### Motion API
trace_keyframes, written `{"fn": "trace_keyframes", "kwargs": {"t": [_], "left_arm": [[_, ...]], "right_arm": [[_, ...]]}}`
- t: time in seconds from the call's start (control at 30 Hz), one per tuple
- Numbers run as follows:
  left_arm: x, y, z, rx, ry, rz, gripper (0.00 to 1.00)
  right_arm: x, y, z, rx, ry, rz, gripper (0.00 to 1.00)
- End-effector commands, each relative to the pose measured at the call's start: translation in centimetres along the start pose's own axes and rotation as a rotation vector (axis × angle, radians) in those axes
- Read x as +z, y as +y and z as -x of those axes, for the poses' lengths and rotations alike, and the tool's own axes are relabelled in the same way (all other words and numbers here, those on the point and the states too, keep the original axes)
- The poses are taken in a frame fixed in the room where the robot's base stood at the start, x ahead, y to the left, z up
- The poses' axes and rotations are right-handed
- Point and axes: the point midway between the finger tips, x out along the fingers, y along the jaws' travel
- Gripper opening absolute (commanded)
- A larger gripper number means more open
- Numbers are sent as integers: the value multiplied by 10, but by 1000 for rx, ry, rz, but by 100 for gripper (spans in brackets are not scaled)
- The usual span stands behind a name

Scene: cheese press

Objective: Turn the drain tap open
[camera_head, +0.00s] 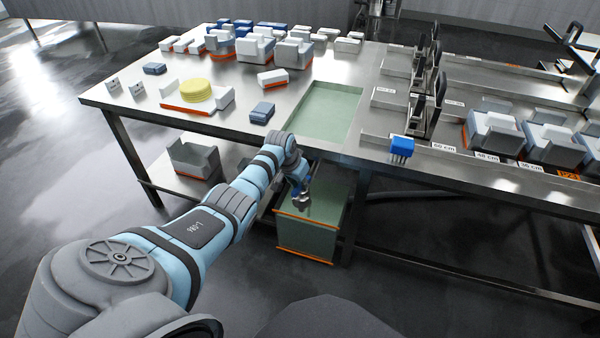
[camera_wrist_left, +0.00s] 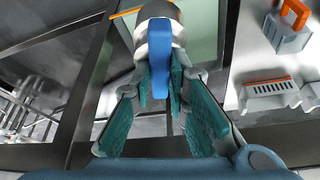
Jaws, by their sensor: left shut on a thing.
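The drain tap has a blue lever (camera_wrist_left: 160,62) and a metal body (camera_wrist_left: 160,22) in the left wrist view. The lever lies lengthwise between the teal finger pads of my left gripper (camera_wrist_left: 163,95), which is shut on it. In the head view my left gripper (camera_head: 299,186) is at the tap, below the front edge of the table and above a green bin (camera_head: 312,233). The arm and wrist partly hide the tap there. The green drain basin (camera_head: 328,112) is sunk into the table above. My right gripper is not in view.
The steel table (camera_head: 130,98) carries a yellow cheese (camera_head: 197,90), several grey moulds and blue blocks. A blue brush (camera_head: 402,147) stands at the right front edge. A table leg (camera_head: 355,215) stands close to the right of the bin. A grey crate (camera_head: 193,158) is on the lower shelf.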

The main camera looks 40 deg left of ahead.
Motion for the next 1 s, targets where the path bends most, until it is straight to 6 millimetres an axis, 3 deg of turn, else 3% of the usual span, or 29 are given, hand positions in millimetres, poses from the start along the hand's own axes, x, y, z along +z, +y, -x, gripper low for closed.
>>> {"fn": "trace_keyframes", "kwargs": {"t": [0.03,0.3,0.97,1.0], "left_arm": [[-2,1,4,-10,-2,29,0],[-1,1,2,-76,0,182,0],[0,1,0,-108,1,264,0],[0,1,0,-108,1,264,16]], "right_arm": [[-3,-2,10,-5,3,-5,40],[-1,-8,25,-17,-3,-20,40],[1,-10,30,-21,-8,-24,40],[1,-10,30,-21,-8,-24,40]]}}
